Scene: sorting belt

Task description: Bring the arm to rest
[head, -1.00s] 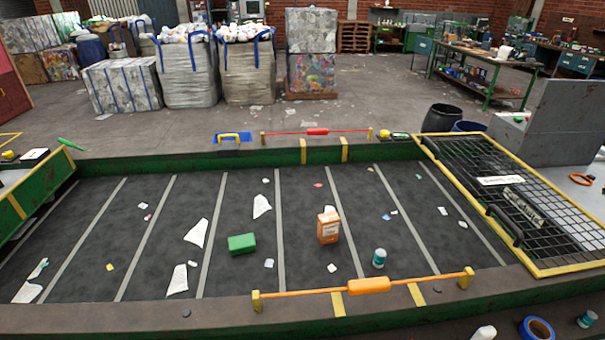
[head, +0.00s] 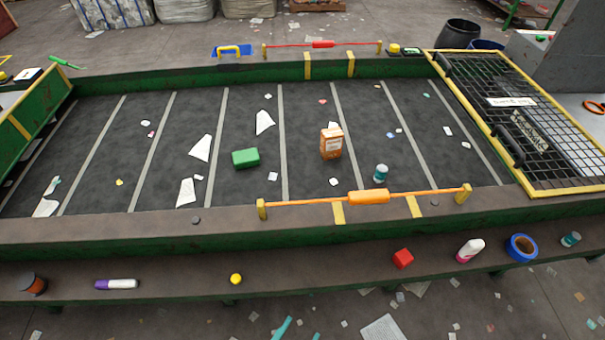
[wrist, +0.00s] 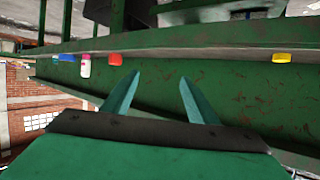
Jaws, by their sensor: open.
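My gripper (wrist: 158,92) is open, with its two teal fingers apart and nothing between them. In the wrist view the fingers are in front of the green side of the belt frame (wrist: 225,105), below the ledge. The teal fingertips (head: 299,331) also just show at the bottom edge of the head view, in front of the near ledge (head: 330,267). The rest of my arm is out of the head view.
A green box (head: 245,158) and orange carton (head: 331,143) stand on the belt (head: 100,150).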

